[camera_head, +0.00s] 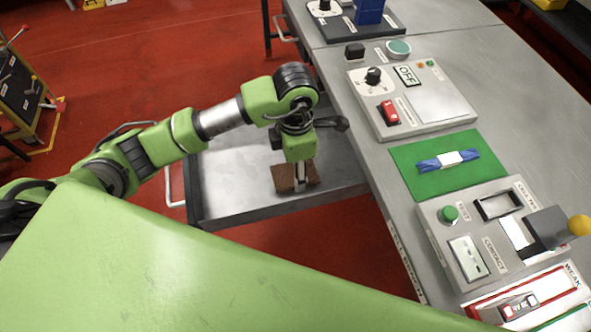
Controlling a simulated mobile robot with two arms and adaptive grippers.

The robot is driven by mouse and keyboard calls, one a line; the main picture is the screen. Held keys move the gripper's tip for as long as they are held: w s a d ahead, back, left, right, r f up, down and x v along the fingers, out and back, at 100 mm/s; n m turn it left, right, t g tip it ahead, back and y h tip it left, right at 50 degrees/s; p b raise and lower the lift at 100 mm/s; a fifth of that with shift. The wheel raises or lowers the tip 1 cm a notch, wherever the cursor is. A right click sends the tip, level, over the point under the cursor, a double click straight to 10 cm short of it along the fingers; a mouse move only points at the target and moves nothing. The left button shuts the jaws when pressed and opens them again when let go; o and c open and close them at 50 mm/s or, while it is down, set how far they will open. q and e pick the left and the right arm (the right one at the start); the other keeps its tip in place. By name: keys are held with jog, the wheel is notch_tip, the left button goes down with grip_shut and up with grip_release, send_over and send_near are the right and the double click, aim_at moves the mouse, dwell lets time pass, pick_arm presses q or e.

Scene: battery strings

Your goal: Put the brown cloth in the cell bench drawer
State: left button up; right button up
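The brown cloth (284,179) is at the open cell bench drawer (225,180), over its grey floor near the front side. I cannot tell whether it rests on the floor or hangs just above it. My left gripper (300,186) points down at the cloth, with brown showing on both sides of its fingers. The fingers look close together, but their grip on the cloth is unclear. The drawer is pulled out to the left of the bench, its handle (171,188) at the far left. My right gripper is not in view.
The grey bench top (490,75) carries a switch panel (440,100), a green mat (412,180) with a blue bundle (432,163), and a tester box (450,240) with a yellow-knobbed lever. A yellow-black cart (25,95) stands at left on the red floor (130,60).

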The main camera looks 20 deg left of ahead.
pick_arm(q)
jog(key=shift+f, duration=0.8)
jog(key=shift+f, duration=0.2)
jog(key=o, duration=1.1)
